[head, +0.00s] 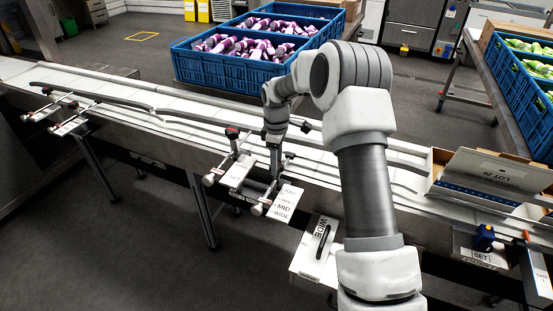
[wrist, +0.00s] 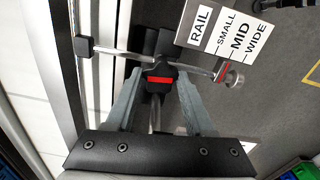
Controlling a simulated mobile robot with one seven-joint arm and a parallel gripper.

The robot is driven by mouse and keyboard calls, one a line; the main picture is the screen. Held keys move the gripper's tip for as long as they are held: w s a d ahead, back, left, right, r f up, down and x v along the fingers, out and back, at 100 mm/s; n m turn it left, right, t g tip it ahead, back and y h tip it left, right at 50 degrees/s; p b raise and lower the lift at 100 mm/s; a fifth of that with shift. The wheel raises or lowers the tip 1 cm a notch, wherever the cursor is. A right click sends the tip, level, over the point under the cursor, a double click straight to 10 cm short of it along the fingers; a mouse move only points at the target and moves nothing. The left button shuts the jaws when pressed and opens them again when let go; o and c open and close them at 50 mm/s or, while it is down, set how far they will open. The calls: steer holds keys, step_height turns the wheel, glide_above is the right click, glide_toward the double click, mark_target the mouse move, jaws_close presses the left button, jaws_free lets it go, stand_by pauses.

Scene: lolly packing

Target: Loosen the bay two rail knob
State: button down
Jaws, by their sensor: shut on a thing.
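The rail knob (wrist: 160,79), black with a red bar, sits between the fingertips of my gripper (wrist: 160,72) in the wrist view. The two grey fingers are shut on its sides. A thin metal rod crosses just beyond it, with a black block at its left end and a red-marked clamp at its right. A white rail card (wrist: 236,32) reading SMALL, MID, WIDE lies beside it. In the head view my gripper (head: 275,168) points down at the bracket by the conveyor edge. The held knob is mostly hidden there.
Another knob with a red mark (head: 232,132) stands just left of my gripper. The conveyor (head: 120,98) runs behind, with more rail brackets (head: 68,118) at left. An open carton (head: 480,175) stands at right.

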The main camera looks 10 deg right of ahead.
steer(key=shift+n+p, duration=0.6)
steer(key=shift+n, duration=1.6)
steer(key=shift+c, duration=1.3)
jaws_free()
step_height(320, 180, up, 17)
steer(key=p, duration=0.1)
steer(key=shift+r, duration=0.2)
